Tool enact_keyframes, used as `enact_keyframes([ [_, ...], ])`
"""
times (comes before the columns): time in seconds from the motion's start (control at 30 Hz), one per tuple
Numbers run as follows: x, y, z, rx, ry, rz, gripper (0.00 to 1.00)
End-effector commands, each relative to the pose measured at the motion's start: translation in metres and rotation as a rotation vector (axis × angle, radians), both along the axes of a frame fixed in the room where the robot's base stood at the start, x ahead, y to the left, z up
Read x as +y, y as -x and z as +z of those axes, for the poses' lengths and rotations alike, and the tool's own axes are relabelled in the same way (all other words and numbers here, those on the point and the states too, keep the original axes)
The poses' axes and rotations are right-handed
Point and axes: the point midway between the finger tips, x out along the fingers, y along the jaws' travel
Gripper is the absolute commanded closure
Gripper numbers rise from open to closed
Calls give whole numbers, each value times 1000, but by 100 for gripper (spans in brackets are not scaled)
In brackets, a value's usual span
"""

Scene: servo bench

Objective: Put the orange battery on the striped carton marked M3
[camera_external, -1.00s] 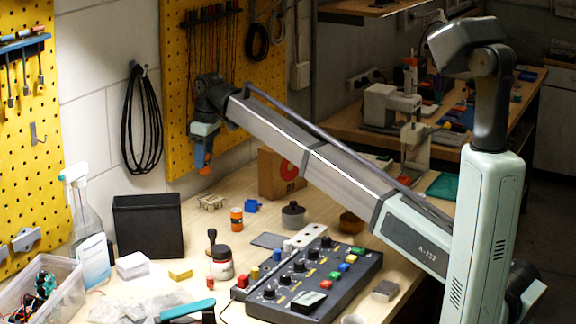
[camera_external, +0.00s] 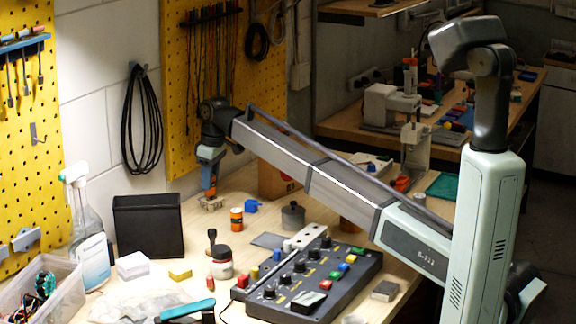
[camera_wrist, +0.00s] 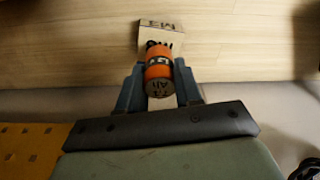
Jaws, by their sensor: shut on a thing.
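The orange battery (camera_wrist: 158,68), with a dark printed band, is upright in the wrist view between the two blue-grey fingers of my gripper (camera_wrist: 158,88), which are shut on it. Behind and below it is a pale carton (camera_wrist: 160,28) with dark markings that read as M3. The battery hides the middle of the carton. In the external view my gripper (camera_external: 209,190) points down directly over the small carton (camera_external: 211,204) on the bench. The battery is largely hidden there by the fingers. I cannot tell whether it touches the carton.
An orange jar (camera_external: 237,219) and a blue block (camera_external: 251,206) stand just right of the carton. A black box (camera_external: 148,226) stands to its left. A brown box (camera_external: 270,182) is partly behind my arm. The control panel (camera_external: 315,281) is nearer the camera.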

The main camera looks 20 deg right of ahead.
Motion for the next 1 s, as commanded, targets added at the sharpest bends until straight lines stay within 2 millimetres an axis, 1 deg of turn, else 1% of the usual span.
enact_keyframes([
  [0.03,0,1,-7,0,0,0,100],
  [0.1,0,0,-11,-1,-1,0,100],
  [0.5,0,0,-14,-1,-1,0,100],
  [0.53,0,0,-14,-1,-1,0,64],
  [0.77,0,0,-14,-1,-1,0,42],
  [0.8,0,0,-14,-1,-1,0,40],
  [1.0,0,0,-14,-1,-1,0,40],
])
